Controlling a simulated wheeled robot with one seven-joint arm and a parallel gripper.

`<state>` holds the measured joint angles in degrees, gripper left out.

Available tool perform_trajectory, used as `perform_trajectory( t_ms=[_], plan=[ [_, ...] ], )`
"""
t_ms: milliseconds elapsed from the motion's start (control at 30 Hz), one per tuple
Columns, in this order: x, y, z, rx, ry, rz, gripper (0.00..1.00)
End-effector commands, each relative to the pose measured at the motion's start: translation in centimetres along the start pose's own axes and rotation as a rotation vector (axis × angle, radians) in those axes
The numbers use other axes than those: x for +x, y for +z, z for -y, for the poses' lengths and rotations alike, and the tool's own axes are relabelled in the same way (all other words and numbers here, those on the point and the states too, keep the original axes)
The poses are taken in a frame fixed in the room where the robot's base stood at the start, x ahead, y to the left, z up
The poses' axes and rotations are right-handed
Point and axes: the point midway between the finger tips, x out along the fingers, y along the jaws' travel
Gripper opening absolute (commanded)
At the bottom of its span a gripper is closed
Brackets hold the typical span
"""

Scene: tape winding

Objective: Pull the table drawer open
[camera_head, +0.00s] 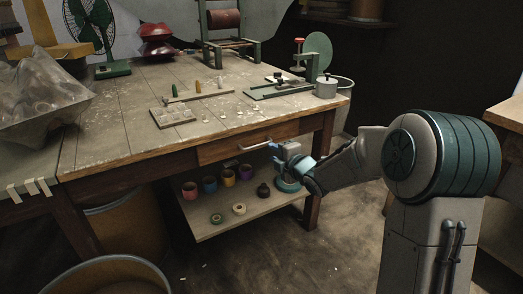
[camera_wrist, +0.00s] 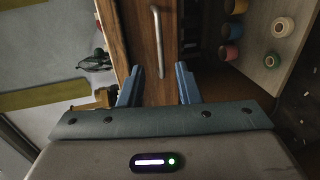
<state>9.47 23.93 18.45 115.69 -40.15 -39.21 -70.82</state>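The table drawer (camera_head: 222,150) is a wooden front under the worn table top, and it looks closed. Its pale metal handle (camera_head: 254,145) is a bar fixed to the front. In the wrist view the drawer front (camera_wrist: 143,45) fills the upper middle, and the handle (camera_wrist: 159,40) lies ahead, roughly in line with the gap between the fingers. My gripper (camera_head: 275,150) is just right of the handle in the head view. In the wrist view its two blue fingers (camera_wrist: 157,84) are apart with nothing between them. They do not appear to touch the handle.
A lower shelf (camera_head: 240,212) under the drawer holds several coloured pots and tape rolls. The table leg (camera_head: 317,180) stands close to my gripper. Tools and a clamp stand (camera_head: 277,88) are on the table top.

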Motion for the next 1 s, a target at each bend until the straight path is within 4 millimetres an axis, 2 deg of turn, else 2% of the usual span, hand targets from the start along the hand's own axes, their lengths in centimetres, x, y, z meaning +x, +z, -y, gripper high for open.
perform_trajectory(
  t_ms=[33, 200, 400, 600, 900, 1000],
  plan=[
    [1.2, -0.1, 0.3, 0.001, 0.0, -0.002, 0.3],
    [4.5, 0.0, 0.2, 0.003, 0.0, -0.001, 0.3],
    [7.3, 0.0, 0.1, 0.001, 0.0, 0.0, 0.3],
    [8.5, 0.0, 0.1, 0.001, -0.001, 0.0, 0.3],
    [8.6, 0.0, 0.0, 0.002, -0.001, 0.001, 0.3],
    [8.6, 0.0, 0.0, 0.002, -0.001, 0.001, 0.03]
  ],
)
